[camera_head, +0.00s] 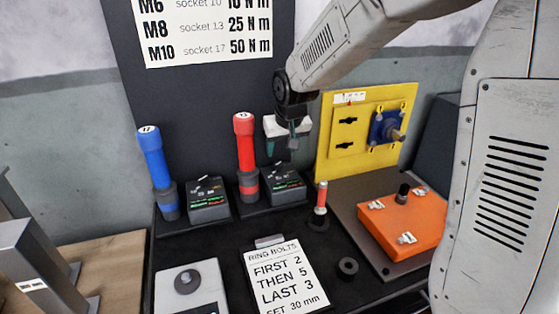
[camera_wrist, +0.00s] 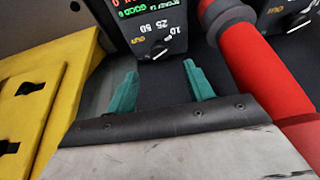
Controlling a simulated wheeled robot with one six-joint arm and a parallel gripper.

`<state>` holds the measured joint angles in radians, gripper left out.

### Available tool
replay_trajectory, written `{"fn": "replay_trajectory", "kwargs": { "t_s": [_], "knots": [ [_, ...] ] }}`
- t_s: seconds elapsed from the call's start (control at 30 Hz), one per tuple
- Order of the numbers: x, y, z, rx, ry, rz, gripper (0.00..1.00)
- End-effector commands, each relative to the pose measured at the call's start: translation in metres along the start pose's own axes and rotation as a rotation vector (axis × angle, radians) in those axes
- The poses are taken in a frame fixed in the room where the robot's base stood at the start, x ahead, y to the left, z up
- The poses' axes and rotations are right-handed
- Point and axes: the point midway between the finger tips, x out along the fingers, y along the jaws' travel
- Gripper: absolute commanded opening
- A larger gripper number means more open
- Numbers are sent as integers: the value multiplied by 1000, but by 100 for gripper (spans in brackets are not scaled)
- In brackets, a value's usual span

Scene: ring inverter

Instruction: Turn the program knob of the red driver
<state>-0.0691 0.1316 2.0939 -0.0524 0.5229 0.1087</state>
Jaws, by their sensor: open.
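The red driver (camera_head: 245,140) stands upright in its holder in the head view; its red body also shows at the right in the wrist view (camera_wrist: 262,75). The black control box (camera_head: 287,190) to its right has a lit display. In the wrist view the box's dark program knob (camera_wrist: 159,51) sits among the marks 10, 25 and 50, with its pointer hard to read. My gripper (camera_head: 282,147) hangs above and behind this box. Its teal fingers (camera_wrist: 162,88) are open and empty, apart from the knob, which lies beyond the fingertips.
A blue driver (camera_head: 155,165) and its box (camera_head: 208,200) stand to the left. A yellow panel (camera_head: 345,160) is close on the right. A small red-handled tool (camera_head: 321,197), a black ring (camera_head: 348,268), an orange case (camera_head: 410,230) and a ring-bolt card (camera_head: 277,280) are nearer.

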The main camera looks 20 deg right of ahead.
Motion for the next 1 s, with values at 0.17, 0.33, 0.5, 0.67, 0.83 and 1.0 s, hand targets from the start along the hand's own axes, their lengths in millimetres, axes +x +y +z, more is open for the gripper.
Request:
{"fn": "replay_trajectory", "kwargs": {
  "t_s": [0.17,0.33,0.5,0.67,0.83,1.0],
  "knots": [
    [31,0,2,0,-5,1,52],
    [53,0,1,0,-3,1,52],
    [63,0,1,0,-1,1,52],
    [64,1,1,0,-1,1,52],
    [64,1,1,1,-1,1,30],
    [64,0,1,0,-2,0,8]
  ]
}}
